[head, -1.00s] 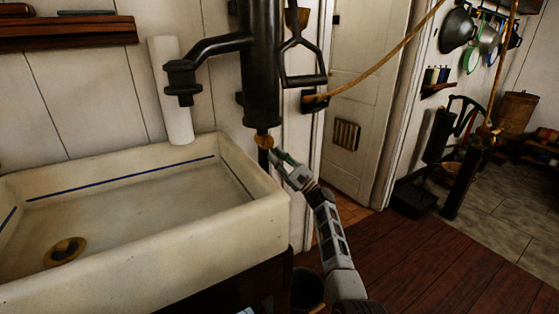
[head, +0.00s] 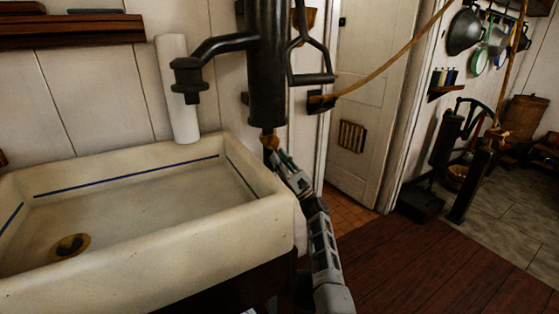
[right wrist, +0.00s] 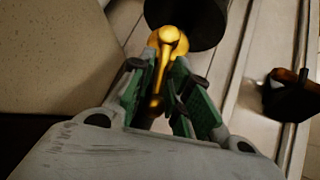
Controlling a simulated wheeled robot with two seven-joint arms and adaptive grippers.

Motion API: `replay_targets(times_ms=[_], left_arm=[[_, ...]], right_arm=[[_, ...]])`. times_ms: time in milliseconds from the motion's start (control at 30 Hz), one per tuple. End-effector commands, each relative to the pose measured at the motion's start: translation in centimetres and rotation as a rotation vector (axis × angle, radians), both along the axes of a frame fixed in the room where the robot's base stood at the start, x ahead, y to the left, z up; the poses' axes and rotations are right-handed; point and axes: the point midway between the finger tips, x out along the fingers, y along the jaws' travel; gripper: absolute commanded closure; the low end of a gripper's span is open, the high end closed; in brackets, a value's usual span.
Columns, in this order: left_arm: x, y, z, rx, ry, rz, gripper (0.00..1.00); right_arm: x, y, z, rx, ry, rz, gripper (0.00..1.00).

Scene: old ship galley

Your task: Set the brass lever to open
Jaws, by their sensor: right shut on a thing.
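The brass lever (head: 269,142) is on the valve under the black pump cylinder (head: 267,75), beside the sink's right end. In the right wrist view the brass lever (right wrist: 167,48) runs from its round pivot end down between my green fingers. My right gripper (head: 277,160) is shut on the lever from below right; the same gripper (right wrist: 162,85) fills the wrist view. The fingers cover part of the lever in the head view. My left gripper is not in view.
The cream sink (head: 150,245) stands close at left, its rim near my right gripper. A black pump handle (head: 310,78) hangs right of the cylinder. A rope (head: 390,60) crosses to the upper right. The wooden floor (head: 420,260) at right is clear.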

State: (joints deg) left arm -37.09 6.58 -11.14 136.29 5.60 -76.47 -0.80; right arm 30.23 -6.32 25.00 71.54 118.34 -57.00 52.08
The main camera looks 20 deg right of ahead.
Motion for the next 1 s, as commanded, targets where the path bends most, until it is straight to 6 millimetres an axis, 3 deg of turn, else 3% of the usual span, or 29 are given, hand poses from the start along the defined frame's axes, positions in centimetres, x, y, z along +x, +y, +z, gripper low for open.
replay_targets(times_ms=[33, 67, 167, 667, 1000], left_arm=[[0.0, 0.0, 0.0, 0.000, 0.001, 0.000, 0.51], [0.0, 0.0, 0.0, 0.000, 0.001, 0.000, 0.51], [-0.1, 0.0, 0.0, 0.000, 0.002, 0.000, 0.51], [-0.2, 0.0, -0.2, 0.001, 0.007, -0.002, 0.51], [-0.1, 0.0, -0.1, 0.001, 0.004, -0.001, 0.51]], right_arm=[[0.0, 0.0, -0.2, -0.001, 0.002, 0.000, 1.00], [0.0, 0.0, -0.2, -0.001, 0.002, 0.000, 0.79], [0.0, 0.0, -0.1, -0.001, 0.002, 0.000, 0.67], [-0.4, -0.2, -0.5, -0.001, 0.002, 0.000, 0.67], [-2.6, -1.6, -1.0, -0.001, 0.001, -0.001, 0.67]])
